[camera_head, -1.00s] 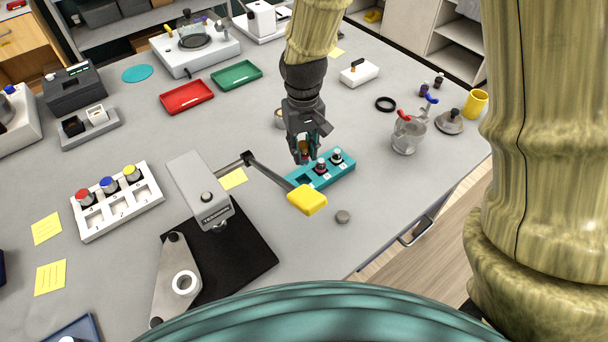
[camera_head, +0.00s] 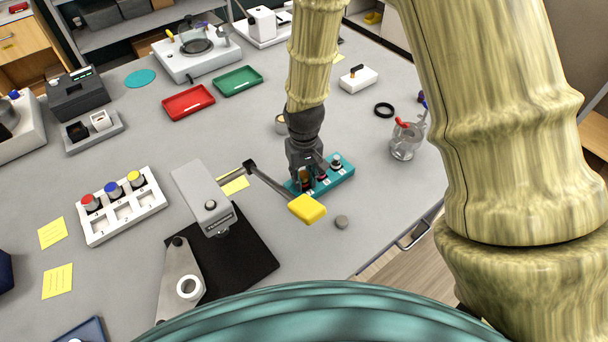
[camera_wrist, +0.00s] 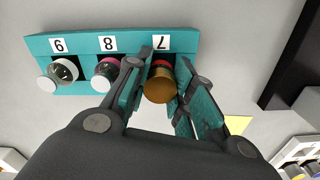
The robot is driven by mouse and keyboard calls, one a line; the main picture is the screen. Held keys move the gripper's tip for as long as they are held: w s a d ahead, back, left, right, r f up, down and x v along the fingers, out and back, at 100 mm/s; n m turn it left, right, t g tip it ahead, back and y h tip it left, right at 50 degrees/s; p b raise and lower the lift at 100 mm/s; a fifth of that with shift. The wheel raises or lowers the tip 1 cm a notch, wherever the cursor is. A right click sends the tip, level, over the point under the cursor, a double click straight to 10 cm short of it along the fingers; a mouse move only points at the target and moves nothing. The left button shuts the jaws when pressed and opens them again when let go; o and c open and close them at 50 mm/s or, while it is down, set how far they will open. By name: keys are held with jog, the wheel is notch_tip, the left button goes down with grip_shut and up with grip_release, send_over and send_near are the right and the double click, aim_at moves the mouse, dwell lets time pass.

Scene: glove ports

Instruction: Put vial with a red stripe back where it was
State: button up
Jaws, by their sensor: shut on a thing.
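My gripper (camera_wrist: 158,95) is shut on an amber vial (camera_wrist: 159,86) with a bit of red at its far end. The vial is at slot 7 of the teal rack (camera_wrist: 215,41); I cannot tell whether it is fully seated. In the head view my gripper (camera_head: 307,179) is down at the left end of the rack (camera_head: 345,179) and mostly hides the vial. Slot 8 holds a vial with a pink-red band (camera_wrist: 107,72), just beside a finger. Slot 9 holds a dark-and-clear vial with a white end (camera_wrist: 62,72).
A yellow-ended lever arm (camera_head: 307,208) reaches close in front of the rack. A white rack (camera_head: 122,206) with red, blue and yellow capped vials stands left. Red (camera_head: 188,102) and green (camera_head: 238,81) trays lie behind.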

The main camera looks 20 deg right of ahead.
jog(key=shift+f, duration=0.15)
jog(key=o, duration=1)
jog(key=shift+r+b, duration=1.95)
jog(key=shift+r, duration=4.1)
